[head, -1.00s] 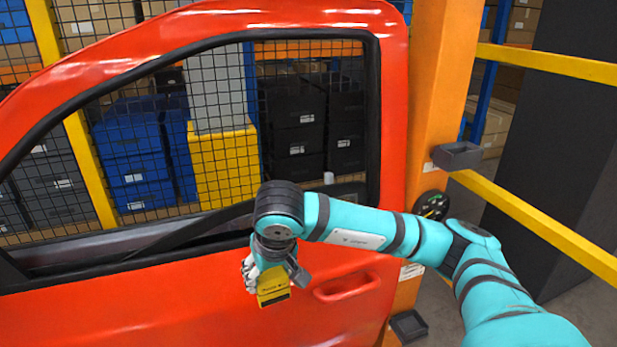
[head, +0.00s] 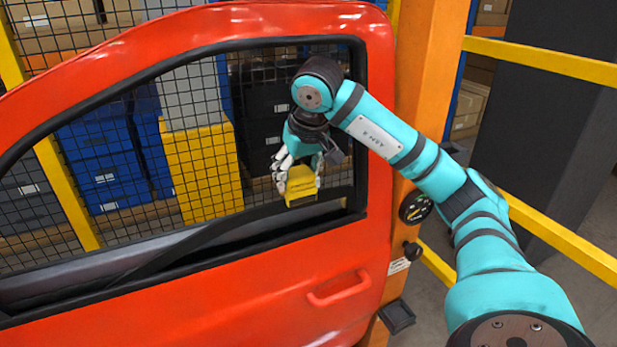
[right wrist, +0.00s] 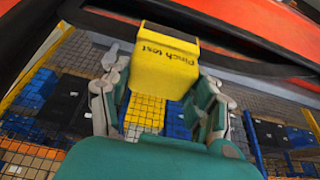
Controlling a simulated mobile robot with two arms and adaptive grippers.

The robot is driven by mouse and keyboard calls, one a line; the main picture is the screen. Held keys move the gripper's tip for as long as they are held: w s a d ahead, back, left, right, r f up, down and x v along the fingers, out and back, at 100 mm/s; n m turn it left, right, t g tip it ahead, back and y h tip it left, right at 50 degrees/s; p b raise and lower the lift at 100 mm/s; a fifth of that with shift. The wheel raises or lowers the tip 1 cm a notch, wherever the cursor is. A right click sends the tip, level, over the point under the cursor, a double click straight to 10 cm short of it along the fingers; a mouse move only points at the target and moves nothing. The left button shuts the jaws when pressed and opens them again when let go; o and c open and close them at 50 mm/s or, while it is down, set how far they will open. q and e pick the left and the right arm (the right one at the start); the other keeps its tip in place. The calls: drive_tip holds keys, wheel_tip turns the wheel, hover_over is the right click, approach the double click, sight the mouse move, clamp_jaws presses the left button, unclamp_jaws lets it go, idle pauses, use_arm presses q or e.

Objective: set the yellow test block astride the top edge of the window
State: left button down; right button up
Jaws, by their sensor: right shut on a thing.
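The yellow test block (head: 300,188) is held in my right gripper (head: 298,177), in front of the lower right part of the door's window opening (head: 195,150). In the right wrist view the block (right wrist: 163,62) sits between the fingers (right wrist: 158,90), its dark "Pinch test" lettering facing the camera. The fingers close on its two sides. The block is just above the dark sill strip (head: 250,225) in the head view; I cannot tell if it touches anything. The window's glass edge is not clearly distinguishable. My left gripper is not in view.
The red door (head: 240,280) fills the left and middle, with a pull handle (head: 340,288) below the window. An orange post (head: 432,70) stands right of it, with yellow rails (head: 540,58). Wire mesh and stacked bins (head: 105,165) lie behind the opening.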

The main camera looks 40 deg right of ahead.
sight(309, 183)
drive_tip(key=d, duration=0.2)
drive_tip(key=shift+w+d, duration=0.2)
drive_tip(key=shift+d, duration=0.15)
drive_tip(key=shift+d+p, duration=0.35)
drive_tip(key=shift+d, duration=0.15)
wheel_tip(309, 183, down, 3)
drive_tip(key=shift+r+p, duration=0.1)
drive_tip(key=shift+p, duration=0.2)
drive_tip(key=shift+w+f, duration=0.1)
drive_tip(key=shift+f, duration=0.4)
drive_tip(key=shift+a, duration=0.1)
drive_tip(key=shift+f, duration=0.2)
drive_tip(key=o, duration=1.4)
drive_tip(key=shift+f, duration=0.1)
